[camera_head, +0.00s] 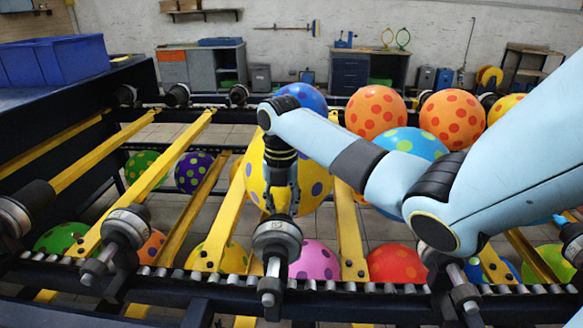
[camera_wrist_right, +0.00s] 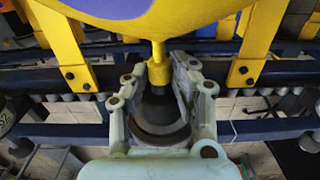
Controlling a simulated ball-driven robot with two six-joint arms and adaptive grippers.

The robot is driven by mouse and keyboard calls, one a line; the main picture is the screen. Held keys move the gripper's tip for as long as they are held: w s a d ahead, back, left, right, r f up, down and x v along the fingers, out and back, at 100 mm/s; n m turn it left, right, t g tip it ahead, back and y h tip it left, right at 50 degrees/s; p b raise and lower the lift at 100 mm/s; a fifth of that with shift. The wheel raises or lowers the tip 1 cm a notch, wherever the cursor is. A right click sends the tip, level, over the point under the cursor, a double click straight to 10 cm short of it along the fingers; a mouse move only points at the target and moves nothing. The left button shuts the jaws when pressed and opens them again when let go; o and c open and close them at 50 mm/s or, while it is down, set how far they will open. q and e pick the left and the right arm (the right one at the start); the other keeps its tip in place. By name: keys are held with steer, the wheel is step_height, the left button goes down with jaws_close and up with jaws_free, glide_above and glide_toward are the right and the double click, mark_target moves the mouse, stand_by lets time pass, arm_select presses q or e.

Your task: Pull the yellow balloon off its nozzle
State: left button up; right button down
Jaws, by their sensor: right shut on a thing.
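The yellow balloon with purple dots (camera_head: 318,181) is in the middle of the head view, partly behind my right arm and gripper. In the right wrist view the balloon (camera_wrist_right: 205,14) fills the top edge, and its narrow yellow neck (camera_wrist_right: 158,50) runs down to a wider collar between my fingers. My right gripper (camera_head: 281,203) points down at the balloon's near side. In the wrist view the right gripper (camera_wrist_right: 160,80) is shut on the balloon's neck. The nozzle is hidden or cannot be told apart from the neck. My left gripper is not in view.
Yellow bars (camera_head: 165,175) cross the dark frame. Orange balloons (camera_head: 375,110) and a blue one (camera_head: 412,145) are close on the right. Blue bins (camera_head: 55,60) stand at the back left.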

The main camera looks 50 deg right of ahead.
steer(key=shift+w+d, duration=0.15)
steer(key=shift+w+d, duration=0.3)
steer(key=shift+d, duration=0.1)
step_height(320, 180, up, 17)
steer(key=p, duration=1.2)
